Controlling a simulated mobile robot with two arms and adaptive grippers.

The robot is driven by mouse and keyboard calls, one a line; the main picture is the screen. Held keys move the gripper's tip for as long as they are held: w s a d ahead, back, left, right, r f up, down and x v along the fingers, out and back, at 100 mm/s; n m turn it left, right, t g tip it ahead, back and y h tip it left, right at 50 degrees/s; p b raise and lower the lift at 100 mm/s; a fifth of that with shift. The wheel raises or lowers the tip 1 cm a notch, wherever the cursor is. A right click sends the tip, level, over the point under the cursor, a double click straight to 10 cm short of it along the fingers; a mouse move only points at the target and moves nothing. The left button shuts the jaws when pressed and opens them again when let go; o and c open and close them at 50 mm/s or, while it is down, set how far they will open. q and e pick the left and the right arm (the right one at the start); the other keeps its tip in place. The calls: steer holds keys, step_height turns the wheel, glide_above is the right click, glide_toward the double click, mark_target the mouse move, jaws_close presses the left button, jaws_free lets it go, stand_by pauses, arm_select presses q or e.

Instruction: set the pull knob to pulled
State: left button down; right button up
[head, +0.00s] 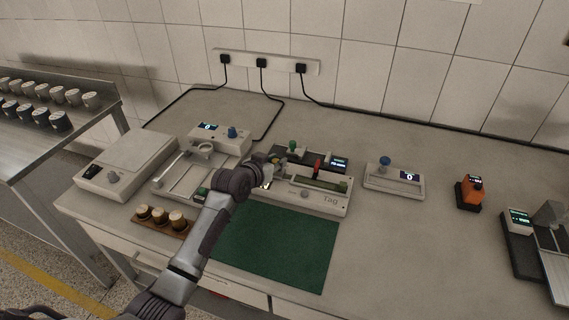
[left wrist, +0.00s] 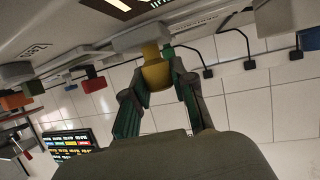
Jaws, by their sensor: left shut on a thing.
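My left gripper (head: 272,164) reaches over the green mat to the devices in the middle of the table. In the left wrist view, its two fingers (left wrist: 160,80) are shut on a yellow knob (left wrist: 153,72), which stands out from the pale face of a device (left wrist: 140,36). I take this yellow piece to be the pull knob. In the head view the arm and fingers mostly hide it, so how far it is drawn out cannot be told. My right gripper is not in view.
The device marked "Tag" (head: 329,200) has a red lever (head: 317,167). A green knob (head: 293,146) stands behind. A box with a blue knob (head: 232,132) is to the left. Wooden-topped pieces (head: 160,215) sit left of the green mat (head: 285,255), which is clear.

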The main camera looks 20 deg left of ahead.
arm_select(q)
steer(key=a, duration=0.7)
steer(key=shift+w+b, duration=0.1)
steer(key=shift+b, duration=0.25)
steer(key=shift+d, duration=0.1)
steer(key=c, duration=0.9)
jaws_free()
steer(key=shift+d, duration=0.2)
steer(key=v, duration=1.2)
steer(key=shift+d, duration=0.1)
